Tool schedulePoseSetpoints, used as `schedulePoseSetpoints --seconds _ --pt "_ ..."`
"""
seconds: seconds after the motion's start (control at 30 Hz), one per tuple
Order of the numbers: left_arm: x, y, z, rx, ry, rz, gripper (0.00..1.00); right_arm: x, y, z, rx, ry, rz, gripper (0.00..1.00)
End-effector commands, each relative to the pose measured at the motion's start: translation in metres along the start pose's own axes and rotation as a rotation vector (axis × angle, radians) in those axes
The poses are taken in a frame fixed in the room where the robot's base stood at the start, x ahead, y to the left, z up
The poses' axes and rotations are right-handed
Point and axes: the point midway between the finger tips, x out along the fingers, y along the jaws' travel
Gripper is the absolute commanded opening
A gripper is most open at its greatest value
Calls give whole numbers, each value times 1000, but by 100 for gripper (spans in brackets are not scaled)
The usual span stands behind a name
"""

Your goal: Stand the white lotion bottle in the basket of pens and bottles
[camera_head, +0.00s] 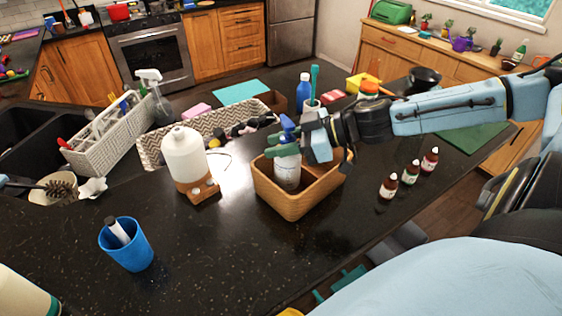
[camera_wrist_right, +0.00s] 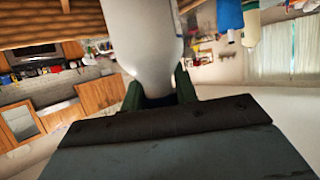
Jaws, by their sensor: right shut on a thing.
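The white bottle (camera_head: 287,172) with a blue pump top (camera_head: 287,131) is upright in my right gripper (camera_head: 284,152). Its lower part is inside the brown woven basket (camera_head: 285,203), behind the front wall, so I cannot tell whether its base touches the floor. The green fingers are shut around its upper part. In the right wrist view, the pale bottle body (camera_wrist_right: 150,35) stands between the fingers (camera_wrist_right: 160,92), with the basket's weave (camera_wrist_right: 45,20) beside it. No pens show in this basket. A light grey caddy (camera_head: 110,150) at left holds several upright items.
A large white jug (camera_head: 183,160) on a wooden stand is left of the basket. A blue cup (camera_head: 127,246) is at front left. Several small brown bottles (camera_head: 410,173) stand at right. A blue bottle (camera_head: 303,92) is behind. The counter in front is clear.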

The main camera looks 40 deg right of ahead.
Motion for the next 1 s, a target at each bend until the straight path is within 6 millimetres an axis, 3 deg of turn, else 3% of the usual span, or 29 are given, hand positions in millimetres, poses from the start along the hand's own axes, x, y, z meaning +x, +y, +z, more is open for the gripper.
schedulePoseSetpoints --seconds 0.3,0.77,0.8,0.93,1.0 --pt "27 -3 -19 0 34 -4 44 14 0 33 -1 3 0 0" --pt "32 -2 -15 0 28 -3 44 16 0 39 -2 1 0 0" --pt "31 -2 -14 0 26 -3 44 16 0 39 -1 0 0 33" --pt "30 -2 -12 1 23 -3 44 16 0 38 -1 0 0 50" --pt "30 -2 -12 1 23 -3 44 16 0 38 -1 0 0 51"
